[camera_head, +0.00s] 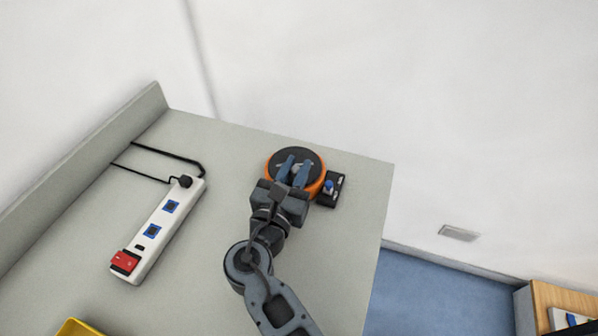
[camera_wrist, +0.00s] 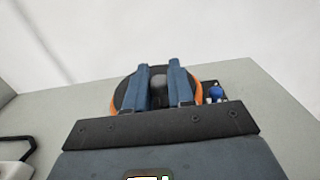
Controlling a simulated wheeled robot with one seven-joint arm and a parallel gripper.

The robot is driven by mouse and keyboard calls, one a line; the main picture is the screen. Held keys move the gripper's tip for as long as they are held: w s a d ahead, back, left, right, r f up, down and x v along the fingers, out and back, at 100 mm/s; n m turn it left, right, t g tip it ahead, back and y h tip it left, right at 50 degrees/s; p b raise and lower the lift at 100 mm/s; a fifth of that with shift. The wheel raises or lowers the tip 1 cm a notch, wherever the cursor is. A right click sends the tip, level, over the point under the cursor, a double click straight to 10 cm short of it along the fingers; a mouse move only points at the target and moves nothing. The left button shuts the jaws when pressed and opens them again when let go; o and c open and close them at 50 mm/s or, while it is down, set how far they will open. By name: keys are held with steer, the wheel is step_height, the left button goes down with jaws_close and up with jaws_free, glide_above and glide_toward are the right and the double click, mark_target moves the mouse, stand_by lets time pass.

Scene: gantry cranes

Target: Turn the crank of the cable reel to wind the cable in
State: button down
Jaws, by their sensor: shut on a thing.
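The cable reel (camera_head: 318,190) is a round drum with a black face and an orange rim, lying on the grey bench near its far right part. It also shows in the wrist view (camera_wrist: 197,101), partly covered by my fingers. My gripper (camera_head: 294,170) is over the reel's face. Its two blue fingers are shut on a small grey crank knob, which shows between them in the wrist view (camera_wrist: 158,81). The rest of the crank is hidden by the fingers. A black block with a blue part (camera_head: 330,186) sits against the reel's right side.
A white power strip (camera_head: 160,228) with blue sockets, a red switch and a black cord lies left on the bench (camera_head: 222,145). A yellow container (camera_head: 78,328) shows at the bottom left. A raised edge runs along the bench's left side. The bench ends right of the reel.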

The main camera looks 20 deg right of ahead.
mark_target(280, 166)
steer(key=shift+w+a+f+m+g+h+b, duration=0.2)
steer(key=shift+a+m+g+h+b, duration=0.1)
steer(key=shift+m+g+h+b, duration=0.6)
steer(key=shift+w+a+f+m+g+h+b, duration=0.15)
steer(key=shift+a+m+g+h+b, duration=0.1)
steer(key=shift+m+g+h+b, duration=0.55)
steer(key=g+b, duration=0.1)
steer(key=m+g+b, duration=0.1)
steer(key=m+g+h+b, duration=0.1)
steer(key=shift+w+a+g, duration=0.25)
steer(key=shift+w+g, duration=0.05)
steer(key=shift+g, duration=0.1)
steer(key=m+g+b, duration=0.1)
steer(key=g, duration=0.1)
steer(key=m+g+b, duration=0.1)
steer(key=g, duration=0.1)
steer(key=w+m+g+b, duration=0.1)
steer(key=m+g+b, duration=0.1)
steer(key=shift+a+r+h, duration=0.35)
steer(key=shift+h, duration=0.05)
steer(key=c, duration=1)
jaws_free()
steer(key=shift+c, duration=0.2)
